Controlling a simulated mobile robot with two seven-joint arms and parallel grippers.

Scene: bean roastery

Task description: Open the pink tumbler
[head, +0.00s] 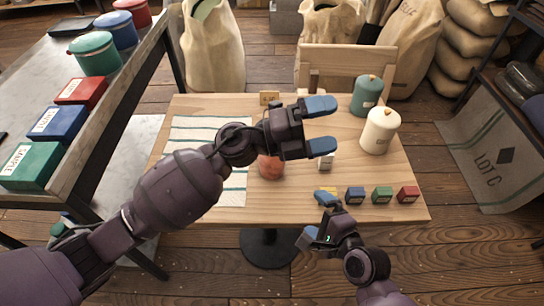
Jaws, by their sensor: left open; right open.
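The pink tumbler (270,168) is on the wooden table, just below my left gripper in the head view. Its upper part is hidden behind that gripper, so I cannot see its top or lid. My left gripper (319,127) is open and empty above the middle of the table, fingers pointing right.
A teal canister (365,97) and a cream canister (379,131) stand at the table's right. Small blue (355,195), green (382,195) and red (408,194) boxes line the front edge. A striped cloth (185,130) lies at left, partly under my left arm.

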